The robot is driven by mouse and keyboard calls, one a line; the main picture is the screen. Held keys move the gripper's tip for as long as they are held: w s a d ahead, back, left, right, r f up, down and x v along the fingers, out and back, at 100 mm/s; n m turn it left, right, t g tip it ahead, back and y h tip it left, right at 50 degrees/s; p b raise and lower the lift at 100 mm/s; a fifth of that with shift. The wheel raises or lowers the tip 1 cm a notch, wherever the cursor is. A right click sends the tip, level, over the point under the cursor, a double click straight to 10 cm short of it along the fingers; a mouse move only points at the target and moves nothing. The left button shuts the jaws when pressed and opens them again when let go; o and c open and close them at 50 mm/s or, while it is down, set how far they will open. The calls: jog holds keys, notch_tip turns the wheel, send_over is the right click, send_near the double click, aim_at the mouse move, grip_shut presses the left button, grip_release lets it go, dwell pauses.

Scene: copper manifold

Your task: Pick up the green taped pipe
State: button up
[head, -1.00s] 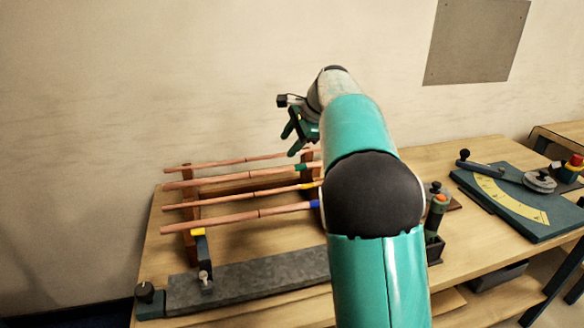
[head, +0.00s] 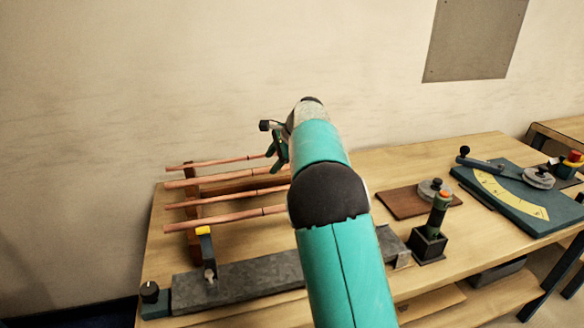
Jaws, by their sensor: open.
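Several copper pipes lie side by side across a wooden rack (head: 193,241) on the bench. The second pipe from the back (head: 205,182) is the one that showed green tape a second ago; its taped part is now hidden behind my arm and gripper. My gripper (head: 277,160) is green and open, above the right part of the visible pipes, near the back two. I see nothing between its fingers. Its exact height over the pipes is hard to judge.
A grey metal bar (head: 237,282) with a yellow-topped clamp (head: 205,245) lies in front of the rack. To the right stand a dark holder with a green-and-orange tool (head: 437,220), a brown board (head: 403,203) and a green dial plate (head: 520,205). A wall is behind.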

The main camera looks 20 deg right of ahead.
aim_at(266, 169)
jog(key=x, duration=0.3)
jog(key=shift+w+a+f, duration=0.1)
jog(key=shift+f, duration=0.2)
grip_shut()
jog(key=shift+r, duration=0.1)
dwell(1.0)
